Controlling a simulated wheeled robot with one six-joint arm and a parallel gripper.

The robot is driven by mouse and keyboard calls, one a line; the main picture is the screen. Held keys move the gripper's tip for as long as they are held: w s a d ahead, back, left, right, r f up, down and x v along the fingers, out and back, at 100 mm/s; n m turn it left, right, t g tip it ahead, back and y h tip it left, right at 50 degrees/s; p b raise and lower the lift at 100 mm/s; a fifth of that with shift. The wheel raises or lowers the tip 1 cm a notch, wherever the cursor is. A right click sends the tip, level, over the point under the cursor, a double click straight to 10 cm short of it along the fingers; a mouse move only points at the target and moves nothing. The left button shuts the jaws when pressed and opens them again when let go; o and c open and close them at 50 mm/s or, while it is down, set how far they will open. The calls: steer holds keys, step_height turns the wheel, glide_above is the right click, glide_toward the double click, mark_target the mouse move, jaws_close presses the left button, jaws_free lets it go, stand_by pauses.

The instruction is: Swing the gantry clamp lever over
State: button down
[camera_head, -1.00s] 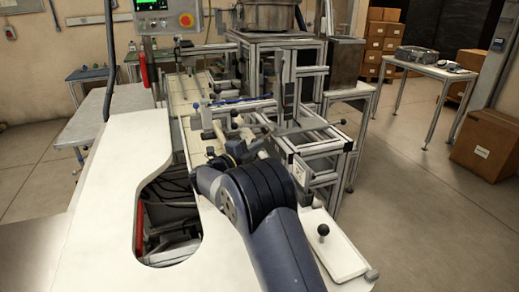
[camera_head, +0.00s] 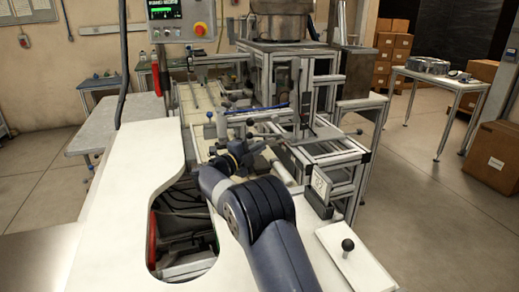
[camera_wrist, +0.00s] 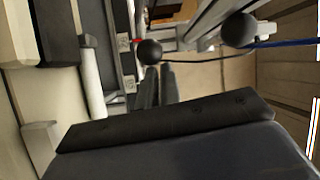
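My gripper (camera_head: 258,148) is low over the machine bed in the head view, beside the rails of the metal frame. In the wrist view its two dark fingers (camera_wrist: 160,70) lie side by side with little gap visible. A black ball knob (camera_wrist: 149,52) shows at the fingertips, and I cannot tell whether they touch it. A second black knob (camera_wrist: 239,30) is farther right, apart from the fingers. In the head view a thin rod with a dark knob (camera_head: 360,131) reaches right across the frame. I cannot tell which knob belongs to the gantry clamp lever.
A white panel with a cut-out (camera_head: 120,205) lies at left. A white plate with an upright black-knobbed stick (camera_head: 347,245) is at lower right. The aluminium frame (camera_head: 335,160) stands close to my arm's right. Floor (camera_head: 440,230) is clear at right.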

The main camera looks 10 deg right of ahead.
steer(key=shift+w+a+r, duration=0.1)
steer(key=shift+w+a, duration=0.1)
steer(key=shift+a, duration=0.2)
steer(key=b+v, duration=0.1)
steer(key=v, duration=0.9)
steer(key=shift+s, duration=0.4)
steer(key=shift+d, duration=0.1)
steer(key=x, duration=0.8)
steer(key=shift+w+f+p, duration=0.25)
steer(key=shift+w+p, duration=0.1)
steer(key=shift+a, duration=0.2)
